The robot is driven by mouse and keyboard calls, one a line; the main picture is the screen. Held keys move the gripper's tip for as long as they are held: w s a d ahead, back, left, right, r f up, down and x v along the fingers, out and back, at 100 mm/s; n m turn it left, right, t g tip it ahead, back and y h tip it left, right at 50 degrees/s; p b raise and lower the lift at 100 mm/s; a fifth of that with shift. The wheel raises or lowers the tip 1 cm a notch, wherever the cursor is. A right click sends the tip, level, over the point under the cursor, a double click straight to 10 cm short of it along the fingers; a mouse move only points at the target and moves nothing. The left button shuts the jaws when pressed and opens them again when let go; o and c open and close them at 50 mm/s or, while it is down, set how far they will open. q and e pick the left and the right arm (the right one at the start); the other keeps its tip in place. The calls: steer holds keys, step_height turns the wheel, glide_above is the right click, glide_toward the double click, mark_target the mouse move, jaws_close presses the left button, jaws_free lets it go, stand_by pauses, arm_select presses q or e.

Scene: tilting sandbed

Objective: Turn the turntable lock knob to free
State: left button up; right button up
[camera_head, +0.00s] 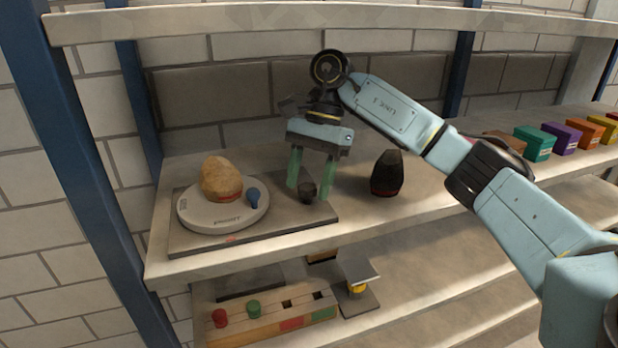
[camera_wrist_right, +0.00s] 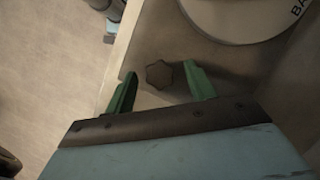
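The turntable is a round white disc (camera_head: 200,212) on a grey base plate (camera_head: 285,225) on the upper shelf. The lock knob is a small dark knob (camera_head: 307,192) at the plate's right side. In the right wrist view the knob (camera_wrist_right: 159,74) looks dark and lobed. My right gripper (camera_head: 309,188) points down over it, with green fingers apart on either side of the knob. In the wrist view the fingers (camera_wrist_right: 162,88) are open, with gaps to the knob. I cannot tell whether either finger touches it. My left gripper is not in view.
A tan lump (camera_head: 221,178) and a small blue piece (camera_head: 253,197) are on the disc. A black rounded object (camera_head: 387,173) stands right of the plate. Colored boxes (camera_head: 535,142) line the shelf's right. A peg block (camera_head: 270,318) sits on the lower shelf.

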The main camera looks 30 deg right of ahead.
steer(key=b+v, duration=0.1)
steer(key=v, duration=0.1)
steer(key=shift+w+d+r, duration=0.1)
steer(key=shift+r, duration=0.2)
steer(key=w+d, duration=0.1)
steer(key=d, duration=0.2)
steer(key=w+d, duration=0.1)
steer(key=d, duration=0.2)
steer(key=w+d, duration=0.1)
steer(key=d, duration=0.2)
steer(key=shift+w+r, duration=0.25)
steer(key=shift+w, duration=0.05)
steer(key=shift+w+d+f+p, duration=0.1)
steer(key=shift+w+d+p, duration=0.15)
steer(key=shift+d, duration=0.35)
steer(key=shift+w+d+p, duration=0.15)
steer(key=shift+w+d, duration=0.05)
steer(key=shift+d, duration=0.35)
